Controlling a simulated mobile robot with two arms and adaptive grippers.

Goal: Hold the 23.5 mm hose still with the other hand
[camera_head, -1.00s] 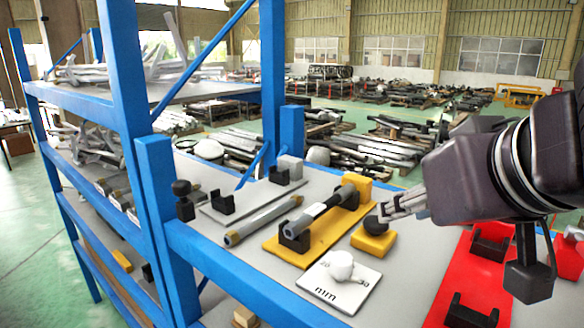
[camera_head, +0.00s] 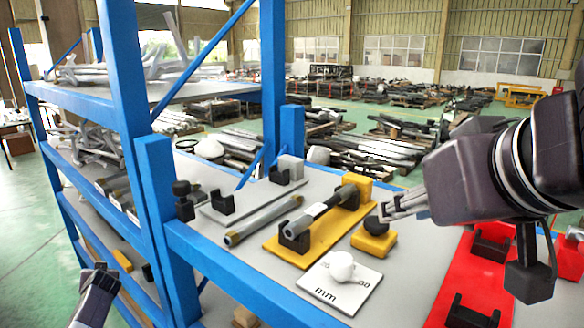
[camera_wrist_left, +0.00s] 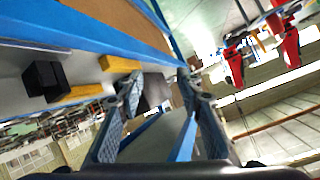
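I cannot tell from the frames which one is 23.5 mm. My right gripper (camera_head: 388,208) is beside the dark knob on a yellow block (camera_head: 374,239), right of the yellow plate; its finger gap is unclear. My left gripper (camera_head: 100,276) is at the lower left, outside the blue frame and away from both hoses. In the left wrist view its fingers (camera_wrist_left: 162,90) are apart, with no hose between them.
A white dial plate (camera_head: 327,292) marked mm lies in front of the yellow plate. A red plate (camera_head: 455,275) with black cradles is at the right. Blue posts (camera_head: 168,225) and the blue front rail (camera_head: 245,275) stand between my left gripper and the hoses.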

